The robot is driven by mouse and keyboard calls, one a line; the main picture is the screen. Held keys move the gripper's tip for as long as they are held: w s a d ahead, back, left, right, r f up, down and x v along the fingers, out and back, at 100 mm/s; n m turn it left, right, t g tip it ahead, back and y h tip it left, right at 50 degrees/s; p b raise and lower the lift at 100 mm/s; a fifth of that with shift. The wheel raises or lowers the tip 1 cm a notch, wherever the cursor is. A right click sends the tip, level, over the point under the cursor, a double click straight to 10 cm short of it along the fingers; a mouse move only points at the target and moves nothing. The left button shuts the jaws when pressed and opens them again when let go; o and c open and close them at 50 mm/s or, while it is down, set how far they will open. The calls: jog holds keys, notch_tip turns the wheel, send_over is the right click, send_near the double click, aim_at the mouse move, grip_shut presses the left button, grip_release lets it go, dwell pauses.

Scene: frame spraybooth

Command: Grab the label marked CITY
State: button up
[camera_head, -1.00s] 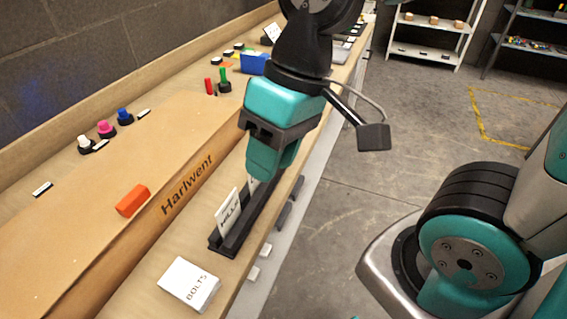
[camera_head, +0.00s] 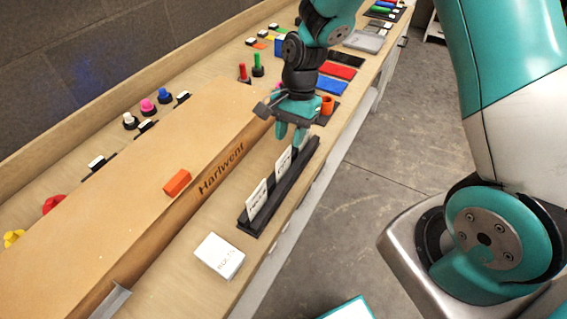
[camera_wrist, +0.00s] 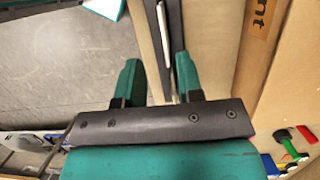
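Two white label cards stand upright in a long black slotted holder (camera_head: 249,224) on the bench. The near card (camera_head: 257,199) and the far card (camera_head: 284,160) carry dark print too small to read, so I cannot tell which says CITY. My gripper (camera_head: 291,133) is just above and behind the far card, pointing down, its fingers apart with nothing visible held. In the wrist view my gripper (camera_wrist: 158,78) has its fingers spread on either side of the dark holder (camera_wrist: 172,14). A thin white card edge (camera_wrist: 163,28) stands in the slot ahead of the fingers.
A large Harlwent cardboard box (camera_head: 130,215) runs along the left of the holder, with an orange block (camera_head: 177,182) on top. A white pack (camera_head: 219,256) lies in front of the holder. An orange cup (camera_head: 327,105) and coloured trays lie beyond. Open floor is right.

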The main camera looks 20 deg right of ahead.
aim_at(283, 163)
jog(key=x, duration=0.2)
jog(key=p+x, duration=0.1)
jog(key=x, duration=0.2)
jog(key=p+x, duration=0.1)
jog(key=x, duration=0.2)
jog(key=shift+w+a+f, duration=0.15)
jog(key=shift+a+f, duration=0.05)
jog(key=shift+a, duration=0.1)
grip_shut()
